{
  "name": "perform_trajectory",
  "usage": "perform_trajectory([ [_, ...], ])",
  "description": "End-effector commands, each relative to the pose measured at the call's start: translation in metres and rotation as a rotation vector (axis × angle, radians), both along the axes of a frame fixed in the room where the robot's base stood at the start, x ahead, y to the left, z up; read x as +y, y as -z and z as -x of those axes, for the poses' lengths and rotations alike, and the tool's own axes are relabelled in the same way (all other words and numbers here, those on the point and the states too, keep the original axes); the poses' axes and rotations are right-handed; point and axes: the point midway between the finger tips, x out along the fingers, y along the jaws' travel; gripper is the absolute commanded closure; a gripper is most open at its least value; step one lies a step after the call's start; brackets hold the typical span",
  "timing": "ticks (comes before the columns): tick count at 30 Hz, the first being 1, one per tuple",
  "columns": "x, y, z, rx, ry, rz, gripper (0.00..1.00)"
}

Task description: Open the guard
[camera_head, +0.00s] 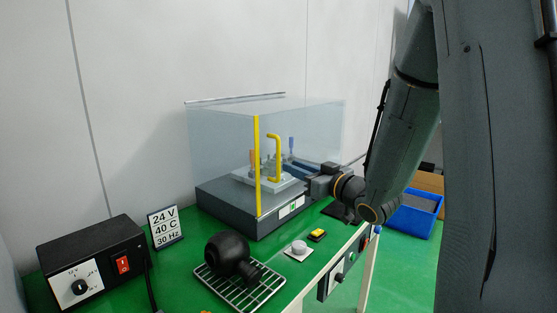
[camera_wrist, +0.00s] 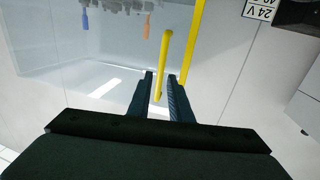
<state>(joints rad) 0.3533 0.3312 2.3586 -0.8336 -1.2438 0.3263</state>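The guard is a clear box (camera_head: 222,140) over a dark base on the green bench, with a yellow edge strip (camera_head: 257,165) at its front corner. Its yellow bar handle (camera_head: 277,157) stands upright on the front face and also shows in the wrist view (camera_wrist: 163,62). The guard looks closed. My gripper (camera_head: 288,165) reaches in from the right at handle height. In the wrist view, its two dark fingers (camera_wrist: 160,76) are apart, one on each side of the handle, with gaps showing. Whether the handle lies fully between them in depth is hard to tell.
A fixture with small levers (camera_head: 268,180) sits inside the guard. A black power box (camera_head: 93,262) and sign (camera_head: 166,227) stand left.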

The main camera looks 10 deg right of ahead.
Motion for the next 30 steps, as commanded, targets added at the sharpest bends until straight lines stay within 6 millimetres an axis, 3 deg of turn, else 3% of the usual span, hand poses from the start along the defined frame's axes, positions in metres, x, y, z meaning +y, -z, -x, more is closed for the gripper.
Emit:
perform_trajectory([
  [18,0.032,-0.003,-0.065,-0.01,-0.009,-0.006,0.81],
  [28,0.034,-0.002,-0.069,-0.01,-0.008,-0.006,0.81],
  [30,0.034,-0.002,-0.069,-0.01,-0.008,-0.006,0.9],
])
